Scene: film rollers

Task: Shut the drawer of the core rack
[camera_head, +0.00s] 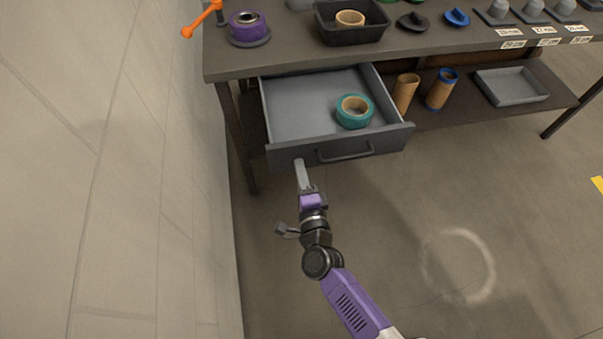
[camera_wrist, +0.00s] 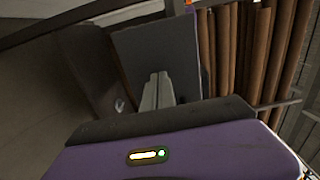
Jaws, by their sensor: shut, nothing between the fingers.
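The drawer (camera_head: 285,154) hangs open under the left part of the workbench. Its dark front has a bar handle (camera_head: 345,153), and a teal tape roll (camera_head: 354,111) lies inside it. My gripper (camera_head: 299,163) is shut and empty. Its fingertips are at the lower left part of the drawer front, left of the handle. I cannot tell whether they touch it. In the wrist view, the shut fingers (camera_wrist: 157,90) point at a dark flat panel (camera_wrist: 180,55), which seems to be the drawer front.
The workbench top (camera_head: 290,50) holds a purple roll (camera_head: 248,27) and a black bin (camera_head: 352,30). Cardboard tubes (camera_head: 405,92) and a grey tray (camera_head: 511,86) sit on the lower shelf. A wall (camera_head: 120,170) runs close on the left. The floor at right is clear.

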